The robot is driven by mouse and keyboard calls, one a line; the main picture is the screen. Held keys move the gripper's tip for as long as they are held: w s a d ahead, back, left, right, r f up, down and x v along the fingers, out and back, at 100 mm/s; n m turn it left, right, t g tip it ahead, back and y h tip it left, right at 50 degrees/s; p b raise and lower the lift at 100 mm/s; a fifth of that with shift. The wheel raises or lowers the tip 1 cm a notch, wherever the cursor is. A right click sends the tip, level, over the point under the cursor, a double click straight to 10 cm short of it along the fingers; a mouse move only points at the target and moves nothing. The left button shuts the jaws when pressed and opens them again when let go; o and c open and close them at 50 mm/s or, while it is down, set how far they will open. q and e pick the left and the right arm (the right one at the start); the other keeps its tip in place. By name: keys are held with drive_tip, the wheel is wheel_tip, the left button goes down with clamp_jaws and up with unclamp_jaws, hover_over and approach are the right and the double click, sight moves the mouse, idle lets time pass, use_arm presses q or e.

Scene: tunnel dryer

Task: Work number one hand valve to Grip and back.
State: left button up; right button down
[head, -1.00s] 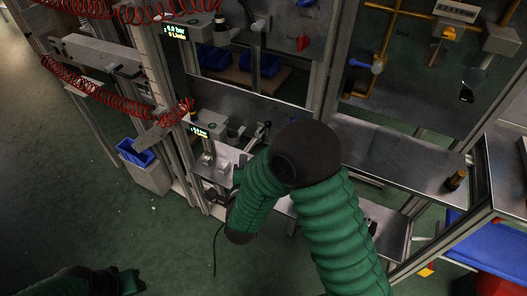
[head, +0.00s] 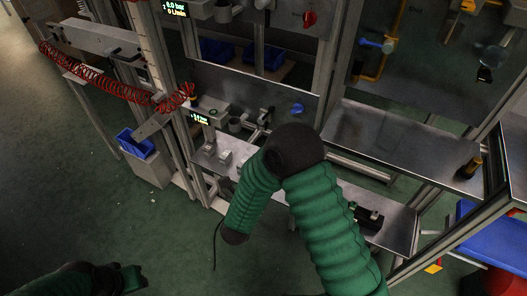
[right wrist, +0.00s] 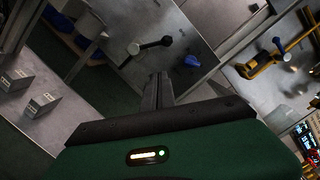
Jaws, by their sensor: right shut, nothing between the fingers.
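A hand valve with a dark lever (head: 264,117) sits on the lower panel in the head view, just above my right arm. The right wrist view shows a lever with a black knob (right wrist: 165,41), and a blue knob (right wrist: 192,61) beside it. No number is readable, so I cannot tell which is number one. My right gripper (right wrist: 158,90) is shut and empty, a little short of the panel and below the lever and blue knob. My right forearm hides it in the head view. My left gripper (head: 130,280) is low at the left, away from the panel; its fingers are unclear.
A metal shelf (head: 385,145) stands at the right, with a dark cylinder (head: 469,168) on its end. Small grey blocks (head: 225,157) lie on the lower bench. A blue bin (head: 135,143) stands at the left. A red knob (head: 309,18) is above. The green floor is clear at the left.

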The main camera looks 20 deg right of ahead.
sight(267, 114)
drive_tip(key=w+d+r, duration=0.2)
drive_tip(key=w+d, duration=0.2)
drive_tip(key=w, duration=0.4)
